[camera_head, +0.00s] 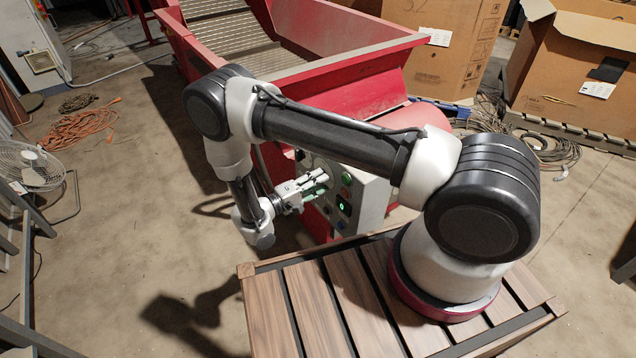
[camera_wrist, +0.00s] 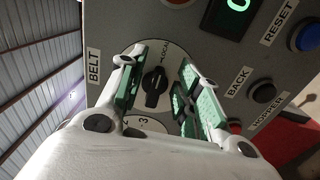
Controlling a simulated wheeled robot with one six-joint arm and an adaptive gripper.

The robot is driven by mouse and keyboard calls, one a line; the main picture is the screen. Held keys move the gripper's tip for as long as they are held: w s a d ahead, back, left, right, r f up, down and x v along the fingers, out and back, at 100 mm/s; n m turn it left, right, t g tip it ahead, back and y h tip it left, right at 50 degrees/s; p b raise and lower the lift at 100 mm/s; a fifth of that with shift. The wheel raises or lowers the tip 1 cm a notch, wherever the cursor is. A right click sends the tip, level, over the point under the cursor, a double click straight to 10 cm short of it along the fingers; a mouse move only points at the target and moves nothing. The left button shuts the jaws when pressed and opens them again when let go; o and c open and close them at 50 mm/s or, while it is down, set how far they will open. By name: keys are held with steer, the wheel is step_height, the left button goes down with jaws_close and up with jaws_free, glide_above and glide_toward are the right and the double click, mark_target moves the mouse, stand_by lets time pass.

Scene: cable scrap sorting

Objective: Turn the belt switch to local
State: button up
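The belt switch (camera_wrist: 155,91) is a black knob on a round white dial beside the word BELT, in the wrist view. The word LOCAL stands on the dial above the knob. The knob is elongated and roughly upright in the picture; I cannot tell its exact setting. My gripper (camera_wrist: 163,56) is open, with one green-padded finger left of the knob and one right of it. I see gaps on both sides; contact is not visible. In the head view my gripper (camera_head: 318,183) is at the face of the grey control box (camera_head: 372,199), hiding the switch.
A numbered dial (camera_wrist: 145,124) lies below the switch. The BACK button (camera_wrist: 263,92), blue RESET button (camera_wrist: 305,37) and green display (camera_wrist: 233,12) are to the right. The box is by a red hopper (camera_head: 365,85). A slatted wooden platform (camera_head: 314,292) is in front.

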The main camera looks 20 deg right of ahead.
steer(key=v, duration=1.2)
